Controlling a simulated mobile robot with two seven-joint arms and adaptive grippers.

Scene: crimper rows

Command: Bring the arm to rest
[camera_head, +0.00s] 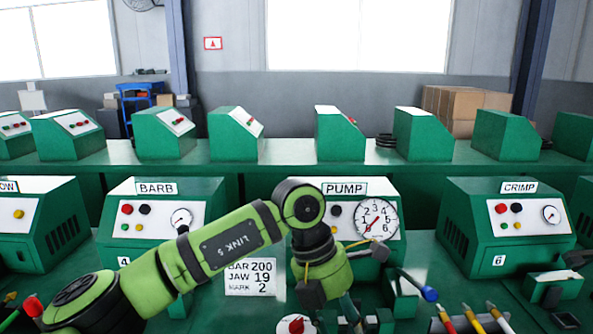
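My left arm (225,248) comes in from the lower left, bends at a dark joint in front of the PUMP machine, and points down at the bench. My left gripper (335,302) is below that wrist, among small parts on the bench. Its fingers are small and partly hidden, so I cannot tell whether they are open or shut or touch anything. The PUMP machine (378,190) is green with a white panel and a round gauge; my arm hides its left part. My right gripper is not in view.
The BARB machine (155,188) stands left and the CRIMP machine (518,187) right. A card (250,278) reads BAR 200, JAW 19, MARK 2. Several coloured-handled tools (470,318) lie at the front right. More green machines (340,135) line the rear bench.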

